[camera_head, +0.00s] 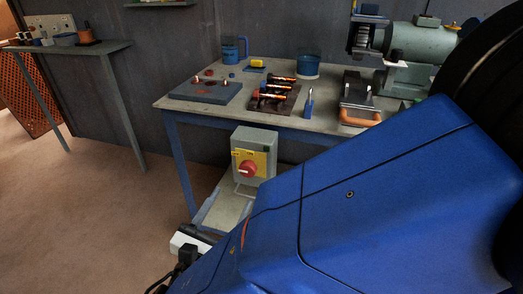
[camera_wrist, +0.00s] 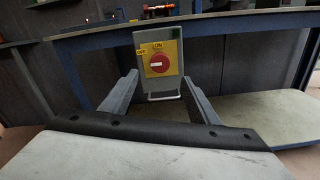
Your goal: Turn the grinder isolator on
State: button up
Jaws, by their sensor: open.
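The grinder isolator (camera_head: 252,155) is a grey box with a yellow plate, below the workbench's front edge. In the wrist view the isolator (camera_wrist: 159,47) is upright and ahead, near the middle. Its red rotary knob (camera_wrist: 157,64) has a pale bar lying about level, towards the OFF label at the left; the ON label is at the top. The red knob also shows in the head view (camera_head: 248,169). My gripper (camera_wrist: 161,78) is open, its two fingers spread left and right of the isolator's lower part in the picture. Nothing is between the fingers, and no contact with the knob shows.
The workbench (camera_head: 190,98) overhangs the isolator and carries a grinder (camera_head: 415,50), a blue mug (camera_head: 234,48) and tools. A low shelf (camera_head: 222,212) lies under the bench. A side table (camera_head: 75,52) stands at the left. Floor is clear between.

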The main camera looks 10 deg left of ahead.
aim_at(246, 172)
jog(key=w, duration=0.7)
jog(key=w+d, duration=0.1)
jog(key=w, duration=0.2)
jog(key=shift+w, duration=0.4)
jog(key=c, duration=1)
